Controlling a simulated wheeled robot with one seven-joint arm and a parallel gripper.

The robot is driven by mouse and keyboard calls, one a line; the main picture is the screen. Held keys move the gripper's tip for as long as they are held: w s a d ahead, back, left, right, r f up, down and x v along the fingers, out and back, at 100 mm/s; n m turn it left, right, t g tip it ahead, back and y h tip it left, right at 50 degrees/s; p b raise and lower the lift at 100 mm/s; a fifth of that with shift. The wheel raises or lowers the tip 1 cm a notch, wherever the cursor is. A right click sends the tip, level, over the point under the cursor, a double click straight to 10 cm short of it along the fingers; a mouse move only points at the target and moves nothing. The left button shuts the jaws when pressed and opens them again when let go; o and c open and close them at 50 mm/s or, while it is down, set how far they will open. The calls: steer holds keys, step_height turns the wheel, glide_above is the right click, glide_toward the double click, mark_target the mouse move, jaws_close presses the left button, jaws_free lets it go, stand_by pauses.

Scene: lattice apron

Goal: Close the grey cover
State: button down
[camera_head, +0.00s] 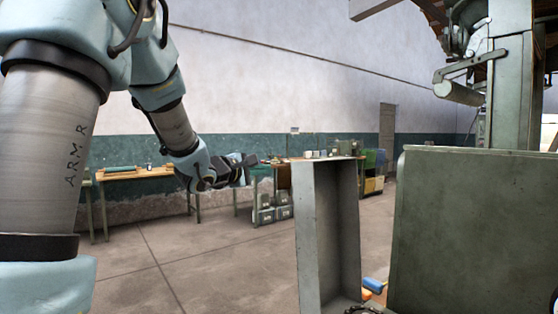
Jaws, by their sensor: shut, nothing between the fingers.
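A tall grey, shallow, box-like panel (334,228) with raised edges stands upright right of centre; it looks like the grey cover, swung open with its hollow inside showing. To its right is a large grey-green metal body (470,228), with a gap between them at the front. I cannot see a hinge. My gripper (250,164) is left of the cover's top edge, apart from it in the picture, with its dark fingers shut and empty. The arm comes in from the upper left.
A blue-handled item (374,286) lies low in the gap by the cover. A wooden-topped bench (135,174) stands against the back wall, with grey bins (272,214) farther right. A tall machine column (512,75) rises at the right. Open concrete floor (200,255) lies left of the cover.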

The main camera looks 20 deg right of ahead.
steer(key=w+d+p, duration=0.1)
steer(key=d+p, duration=0.2)
steer(key=d, duration=0.5)
steer(key=shift+w+d+p, duration=0.3)
steer(key=shift+d+p, duration=0.05)
steer(key=shift+r, duration=0.15)
